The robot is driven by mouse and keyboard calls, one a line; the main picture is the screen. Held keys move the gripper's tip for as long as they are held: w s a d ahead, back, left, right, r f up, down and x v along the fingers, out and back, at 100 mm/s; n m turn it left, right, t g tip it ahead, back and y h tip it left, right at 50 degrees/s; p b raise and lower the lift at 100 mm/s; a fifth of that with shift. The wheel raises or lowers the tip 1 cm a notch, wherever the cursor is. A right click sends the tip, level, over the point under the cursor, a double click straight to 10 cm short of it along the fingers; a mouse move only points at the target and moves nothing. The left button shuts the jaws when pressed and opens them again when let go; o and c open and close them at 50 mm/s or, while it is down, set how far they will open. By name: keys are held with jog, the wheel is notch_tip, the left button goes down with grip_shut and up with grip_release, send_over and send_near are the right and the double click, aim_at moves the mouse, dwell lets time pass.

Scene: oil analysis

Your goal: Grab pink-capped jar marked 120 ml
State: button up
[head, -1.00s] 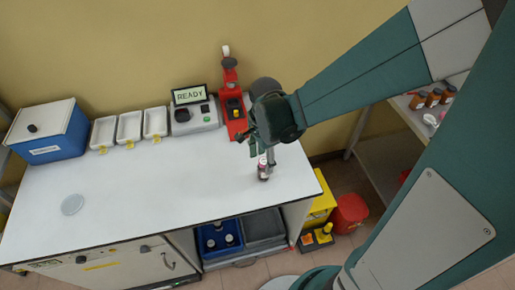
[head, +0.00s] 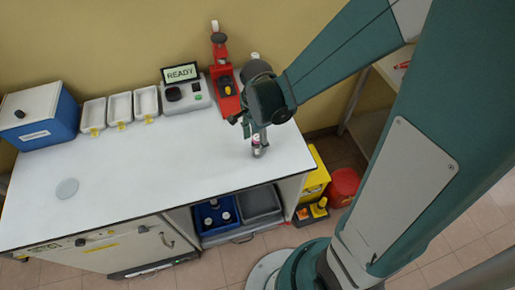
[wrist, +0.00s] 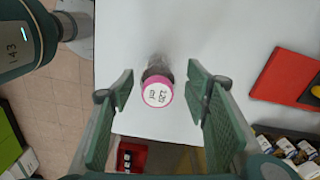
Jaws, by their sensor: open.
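The pink-capped jar (head: 257,151) stands upright near the right end of the white bench top. In the wrist view its round cap (wrist: 158,92) has a pink rim and a white top with small print, which seems to read 120 ml. My gripper (wrist: 158,78) is open, with one green finger on each side of the cap and a visible gap on both sides. In the head view my gripper (head: 255,134) is just above the jar and partly covers its top. I cannot tell how far down the fingers reach beside it.
A red device (head: 225,93) and a grey unit reading READY (head: 186,97) stand behind. White trays (head: 119,108) and a blue box (head: 40,118) are farther left. A round pale disc (head: 67,188) lies on the bench. The bench's middle is clear; its right edge is close to the jar.

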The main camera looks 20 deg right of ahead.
aim_at(257, 148)
jog(key=shift+f, duration=0.1)
dwell(0.3)
jog(key=shift+s+f+b, duration=0.15)
jog(key=shift+f+b, duration=0.25)
jog(key=shift+f, duration=2.15)
jog(key=c, duration=1)
jog(key=shift+r, duration=0.2)
jog(key=shift+c, duration=0.2)
jog(key=shift+r+p, duration=0.75)
jog(key=shift+r, duration=4.05)
